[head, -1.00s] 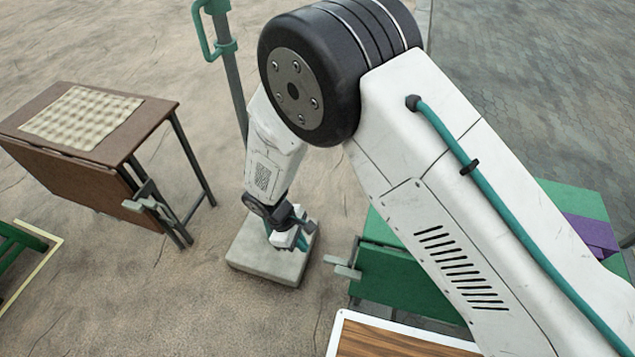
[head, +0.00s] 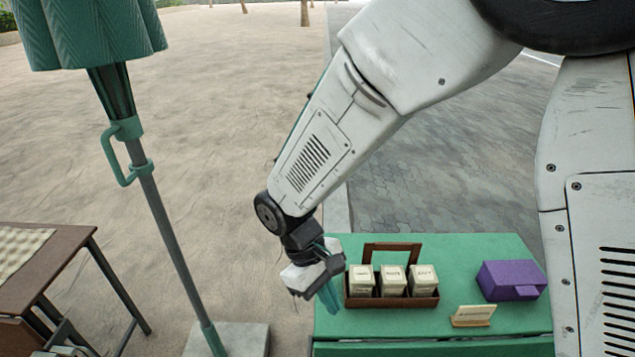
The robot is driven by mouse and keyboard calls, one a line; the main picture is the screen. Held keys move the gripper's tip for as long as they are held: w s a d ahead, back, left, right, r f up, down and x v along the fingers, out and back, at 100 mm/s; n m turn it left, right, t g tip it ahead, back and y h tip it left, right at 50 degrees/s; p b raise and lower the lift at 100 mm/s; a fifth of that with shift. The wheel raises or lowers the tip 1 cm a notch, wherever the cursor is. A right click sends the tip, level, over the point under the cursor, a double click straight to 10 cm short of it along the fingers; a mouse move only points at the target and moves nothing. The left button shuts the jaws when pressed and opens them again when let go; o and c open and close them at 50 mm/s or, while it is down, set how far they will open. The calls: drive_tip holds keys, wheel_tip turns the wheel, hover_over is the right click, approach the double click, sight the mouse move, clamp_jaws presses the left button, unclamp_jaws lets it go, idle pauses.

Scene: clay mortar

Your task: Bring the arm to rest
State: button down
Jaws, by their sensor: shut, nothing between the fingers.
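My gripper (head: 330,300) hangs at the end of my white arm, near the middle of the head view. Its teal fingers point down and look shut, with nothing seen between them. It appears in front of the left edge of the green table (head: 390,322), just left of a brown caddy (head: 425,303). I cannot tell whether the fingers touch the table or hang above it. My forearm slants from upper right down to the gripper.
The caddy holds several labelled cream boxes (head: 394,280). A purple box (head: 511,280) and a small sign card (head: 473,316) are on the green table. A folded parasol's pole (head: 172,235) rises from a pale base (head: 254,340) at left. A brown table (head: 62,262) stands far left.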

drive_tip(key=s+d+r+m+t+y, duration=0.2)
drive_tip(key=s+d+r+m, duration=0.3)
drive_tip(key=d+r, duration=0.5)
drive_tip(key=s+d+r+m+t+y, duration=0.2)
drive_tip(key=s+d+r+m, duration=0.3)
drive_tip(key=d+r, duration=0.5)
drive_tip(key=s+d, duration=0.1)
drive_tip(key=d, duration=0.3)
drive_tip(key=shift+s+r, duration=0.2)
drive_tip(key=shift+r, duration=0.15)
drive_tip(key=shift+d, duration=0.1)
